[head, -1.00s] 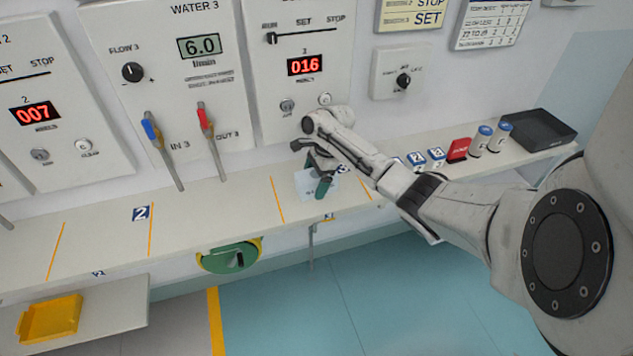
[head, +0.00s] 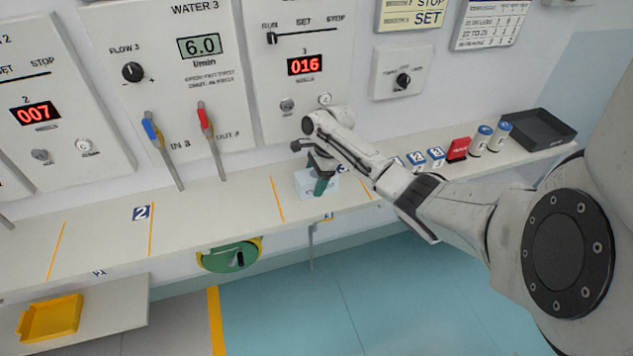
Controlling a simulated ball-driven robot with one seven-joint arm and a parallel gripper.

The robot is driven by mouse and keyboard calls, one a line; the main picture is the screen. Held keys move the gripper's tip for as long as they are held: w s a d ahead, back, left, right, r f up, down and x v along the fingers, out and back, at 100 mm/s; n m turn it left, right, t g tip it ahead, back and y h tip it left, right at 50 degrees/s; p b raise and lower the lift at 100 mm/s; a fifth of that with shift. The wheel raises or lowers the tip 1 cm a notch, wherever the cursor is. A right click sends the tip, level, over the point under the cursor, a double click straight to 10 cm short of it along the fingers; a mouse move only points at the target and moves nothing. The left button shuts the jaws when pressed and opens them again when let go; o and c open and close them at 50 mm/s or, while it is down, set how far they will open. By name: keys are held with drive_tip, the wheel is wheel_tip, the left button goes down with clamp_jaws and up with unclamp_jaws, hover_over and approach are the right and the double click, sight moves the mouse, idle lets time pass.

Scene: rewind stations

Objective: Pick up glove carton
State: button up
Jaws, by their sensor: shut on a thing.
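The glove carton (head: 305,184) is a small pale blue-white box at the shelf, below the red 016 display. My gripper (head: 322,180) is over it, with a green-tipped finger in front of the box. The gripper is shut on the carton. The far finger and part of the carton are hidden behind the gripper. I cannot tell whether the carton's underside still touches the shelf.
The narrow shelf (head: 205,205) runs along the wall panels. Number blocks (head: 437,156), a red box (head: 458,149), blue-capped cylinders (head: 481,140) and a black tray (head: 537,131) stand to the right. A green valve (head: 230,256) sits below.

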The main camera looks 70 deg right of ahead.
sight(313, 174)
drive_tip(key=shift+c, duration=0.9)
drive_tip(key=shift+d+r, duration=0.1)
drive_tip(key=shift+r, duration=0.1)
drive_tip(key=shift+r, duration=0.25)
wheel_tip(313, 174, up, 3)
drive_tip(key=shift+w+f+b, duration=0.1)
drive_tip(key=shift+f+b, duration=0.1)
drive_tip(key=shift+b, duration=0.3)
drive_tip(key=s+a+r+p, duration=0.5)
drive_tip(key=s+a+r, duration=0.3)
drive_tip(key=s+r, duration=0.2)
drive_tip(key=shift+s, duration=0.9)
